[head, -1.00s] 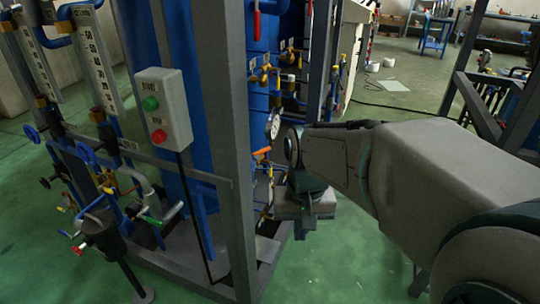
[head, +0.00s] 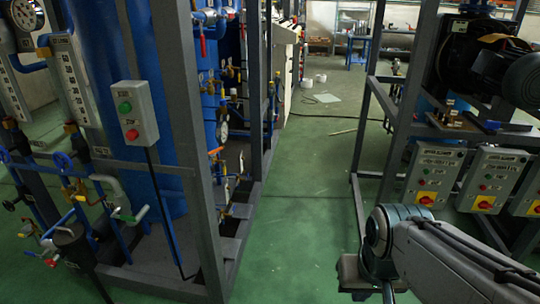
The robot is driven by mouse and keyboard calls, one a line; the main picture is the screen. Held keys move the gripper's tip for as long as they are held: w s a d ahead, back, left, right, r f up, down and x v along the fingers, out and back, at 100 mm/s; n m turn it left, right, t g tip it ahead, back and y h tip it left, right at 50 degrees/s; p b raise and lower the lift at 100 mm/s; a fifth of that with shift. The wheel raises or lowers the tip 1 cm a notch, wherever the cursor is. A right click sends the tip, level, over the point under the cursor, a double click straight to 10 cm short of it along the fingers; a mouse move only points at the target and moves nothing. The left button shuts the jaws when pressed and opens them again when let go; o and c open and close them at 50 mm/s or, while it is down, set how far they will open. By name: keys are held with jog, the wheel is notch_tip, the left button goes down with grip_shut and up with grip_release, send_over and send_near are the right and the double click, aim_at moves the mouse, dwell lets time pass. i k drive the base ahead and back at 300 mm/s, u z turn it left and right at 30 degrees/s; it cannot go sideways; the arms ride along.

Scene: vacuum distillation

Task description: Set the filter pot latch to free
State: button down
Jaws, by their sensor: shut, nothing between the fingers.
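A dark pot (head: 74,242) on a post stands at the lower left, in front of the blue-and-grey frame; it may be the filter pot. Small red, blue and green handles sit around it. I cannot make out which part is the latch or how it is set. My gripper (head: 388,292) is at the bottom edge, right of the middle, pointing down and partly cut off by the picture edge. It is shut and empty, over the green floor, far to the right of the pot and touching nothing visible.
A grey control box (head: 135,113) with green and red buttons hangs on the left frame, before a tall blue column (head: 157,60). Several switch boxes (head: 434,175) line the right frame. A clear green floor aisle (head: 300,190) runs between the frames.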

aim_at(210, 154)
jog(key=z, duration=0.55)
jog(key=k, duration=0.1)
jog(key=u, duration=1.6)
jog(key=i, duration=1.85)
jog(key=z, duration=0.15)
